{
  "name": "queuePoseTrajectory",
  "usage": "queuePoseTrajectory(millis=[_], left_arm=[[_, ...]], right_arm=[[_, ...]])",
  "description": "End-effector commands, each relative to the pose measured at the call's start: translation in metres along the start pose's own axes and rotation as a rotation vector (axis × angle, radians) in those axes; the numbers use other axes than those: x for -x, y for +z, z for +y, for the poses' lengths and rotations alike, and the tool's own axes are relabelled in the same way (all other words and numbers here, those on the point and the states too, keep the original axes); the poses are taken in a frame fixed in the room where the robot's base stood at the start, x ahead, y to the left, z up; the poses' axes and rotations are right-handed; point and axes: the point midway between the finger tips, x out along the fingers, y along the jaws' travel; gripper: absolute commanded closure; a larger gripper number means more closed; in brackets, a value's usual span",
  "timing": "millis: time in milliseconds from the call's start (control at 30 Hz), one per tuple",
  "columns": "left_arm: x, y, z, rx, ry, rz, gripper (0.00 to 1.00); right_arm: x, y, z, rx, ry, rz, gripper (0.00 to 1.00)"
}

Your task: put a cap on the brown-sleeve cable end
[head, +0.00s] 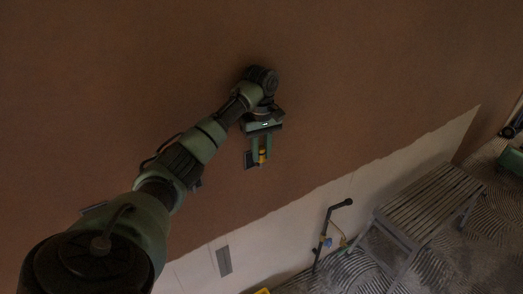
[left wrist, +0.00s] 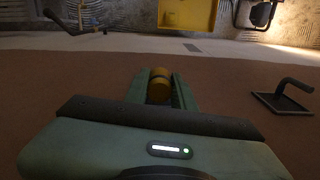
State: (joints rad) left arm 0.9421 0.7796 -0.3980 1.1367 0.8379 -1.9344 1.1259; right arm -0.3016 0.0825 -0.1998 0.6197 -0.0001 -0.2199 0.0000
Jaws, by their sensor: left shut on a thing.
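My left gripper (head: 262,151) is shut on a small yellow rounded piece (head: 263,156), which looks like a cap. It is in front of the brown plastered wall (head: 370,70). In the left wrist view the yellow piece (left wrist: 159,86) sits between the two green fingers of my left gripper (left wrist: 159,92). A cable with yellow and blue parts (head: 328,242) shows by a dark stand at the lower right, well away from the gripper. I cannot make out a brown sleeve. My right gripper is not in view.
A dark plate with a handle (left wrist: 283,97) is close beside the gripper at the wall. A slatted bench (head: 432,205) and the dark stand (head: 322,240) are at the lower right. A yellow container (left wrist: 187,14) is on the floor. A grey vent (head: 223,261) is in the pale lower wall.

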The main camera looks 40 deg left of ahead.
Motion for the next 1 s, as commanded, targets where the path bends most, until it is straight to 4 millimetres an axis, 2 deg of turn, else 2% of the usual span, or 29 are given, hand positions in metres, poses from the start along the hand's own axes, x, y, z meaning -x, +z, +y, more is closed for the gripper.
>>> queuePoseTrajectory(millis=[633,1000], left_arm=[[0.0002,0.0024,0.0005,0.0,0.0,0.0,1.0],[-0.009,0.0024,0.0002,0.0,-0.001,-0.001,1.0]], right_arm=[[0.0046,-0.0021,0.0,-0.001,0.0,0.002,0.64],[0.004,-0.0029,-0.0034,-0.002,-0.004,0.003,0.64]])
